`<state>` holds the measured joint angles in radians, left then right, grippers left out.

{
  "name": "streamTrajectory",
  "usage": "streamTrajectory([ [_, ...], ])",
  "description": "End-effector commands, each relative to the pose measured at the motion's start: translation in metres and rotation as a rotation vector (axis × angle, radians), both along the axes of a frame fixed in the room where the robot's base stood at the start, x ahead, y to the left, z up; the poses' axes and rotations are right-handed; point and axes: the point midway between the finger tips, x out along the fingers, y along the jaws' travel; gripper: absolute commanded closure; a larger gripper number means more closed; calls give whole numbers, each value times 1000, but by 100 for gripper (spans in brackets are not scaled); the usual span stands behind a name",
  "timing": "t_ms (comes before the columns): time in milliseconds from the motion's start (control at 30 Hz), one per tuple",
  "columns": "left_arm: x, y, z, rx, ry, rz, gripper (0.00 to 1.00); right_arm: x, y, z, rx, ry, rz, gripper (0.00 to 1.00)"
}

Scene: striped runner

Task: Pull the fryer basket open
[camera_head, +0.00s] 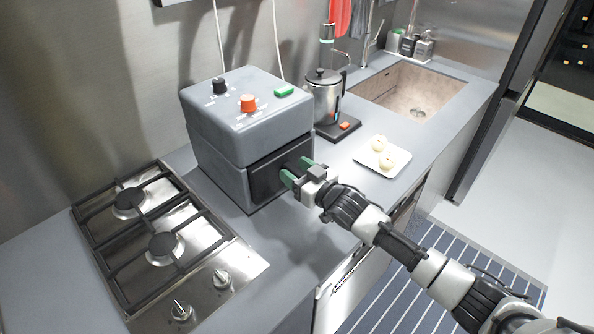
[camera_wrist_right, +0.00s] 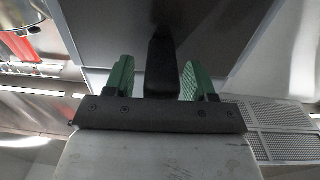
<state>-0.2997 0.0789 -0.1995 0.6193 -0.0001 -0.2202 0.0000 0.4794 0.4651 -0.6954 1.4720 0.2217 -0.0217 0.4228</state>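The fryer (camera_head: 237,118) is a grey box with knobs on top, standing on the counter. Its dark basket front (camera_head: 272,172) sits in the lower front and looks closed. My right gripper (camera_head: 298,173) is at the basket front, with its green fingers pointing at it. In the right wrist view, the black basket handle (camera_wrist_right: 162,66) stands between the two green fingers (camera_wrist_right: 160,82). A gap shows on the left side of the handle and it is close to the right finger, so the gripper is open around it. In the head view the gripper mostly hides the handle. My left gripper is not in view.
A gas hob (camera_head: 165,245) is left of the fryer. A kettle (camera_head: 325,95) on a dark base and a white tray (camera_head: 401,160) with pale round items are to the right. The sink (camera_head: 408,90) lies further back. Floor in front is free.

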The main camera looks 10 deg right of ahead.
Motion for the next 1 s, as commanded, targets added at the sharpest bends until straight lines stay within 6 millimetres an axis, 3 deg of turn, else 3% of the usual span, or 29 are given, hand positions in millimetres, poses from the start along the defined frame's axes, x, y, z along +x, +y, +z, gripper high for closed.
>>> streamTrajectory([
  [33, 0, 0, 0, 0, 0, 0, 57, 0, 0, 0, 0, 0, 0, 51],
  [367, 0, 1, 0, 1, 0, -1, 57, 0, 0, 0, -1, 1, 0, 100],
  [667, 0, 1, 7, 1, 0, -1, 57, -10, -6, 0, 0, 4, 0, 100],
  [1000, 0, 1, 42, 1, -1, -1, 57, -75, -45, 2, -3, 10, 0, 100],
])
